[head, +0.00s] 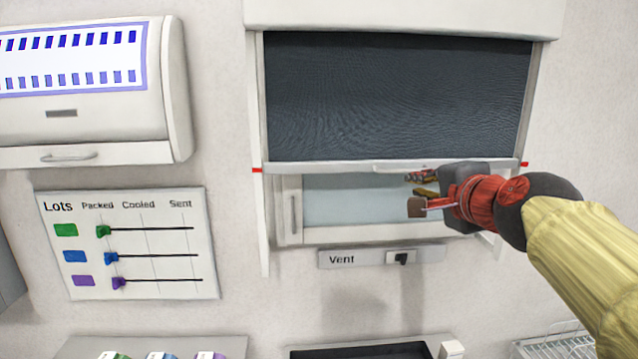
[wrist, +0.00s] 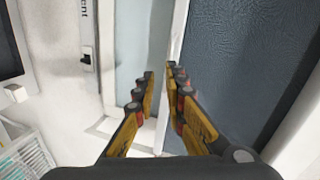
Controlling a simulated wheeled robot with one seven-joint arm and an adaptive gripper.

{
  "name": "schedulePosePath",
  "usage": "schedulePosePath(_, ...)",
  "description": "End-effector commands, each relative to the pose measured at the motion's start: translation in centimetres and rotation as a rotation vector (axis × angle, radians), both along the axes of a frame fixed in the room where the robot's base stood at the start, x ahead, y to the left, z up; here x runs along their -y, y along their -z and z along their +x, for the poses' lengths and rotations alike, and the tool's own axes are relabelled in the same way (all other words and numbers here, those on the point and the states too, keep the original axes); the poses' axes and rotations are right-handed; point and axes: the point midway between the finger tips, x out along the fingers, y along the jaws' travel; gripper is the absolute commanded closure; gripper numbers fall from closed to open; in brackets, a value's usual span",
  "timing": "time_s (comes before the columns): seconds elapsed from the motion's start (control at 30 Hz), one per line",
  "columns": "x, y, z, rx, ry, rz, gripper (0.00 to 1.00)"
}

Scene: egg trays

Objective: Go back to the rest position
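My gripper (head: 415,192) is in front of the lower part of the window, just below the bottom bar (head: 345,168) of the dark roller blind (head: 395,95). In the wrist view my gripper (wrist: 161,78) has its two yellow and black fingers apart, with nothing held between them. Window pane shows through the gap. The blind's bar runs behind the finger on the right, and I cannot tell whether they touch. My arm reaches in from the right of the head view.
Red marks (head: 257,170) flank the blind at bar height. A Vent switch (head: 401,258) sits below the window. A Lots board (head: 130,275) and a closed white cabinet (head: 120,153) are left. Below are a dark tray (head: 365,352) and a wire rack (head: 545,343).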

Motion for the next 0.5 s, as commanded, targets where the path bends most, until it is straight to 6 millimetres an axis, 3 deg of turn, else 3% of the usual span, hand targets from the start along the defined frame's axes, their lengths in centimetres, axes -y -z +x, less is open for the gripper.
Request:
schedulePosePath(0.07, -0.7, 4.6, -0.8, -0.105, -0.078, -0.157, 0.88)
schedulePosePath(0.17, -1.6, 10.6, -3.6, -0.244, -0.206, -0.375, 0.88)
schedulePosePath(0.3, -2.8, 18.5, -9.2, -0.419, -0.415, -0.646, 0.88)
schedulePosePath(0.5, -3.4, 28.0, -18.9, -0.622, -0.716, -0.958, 0.88)
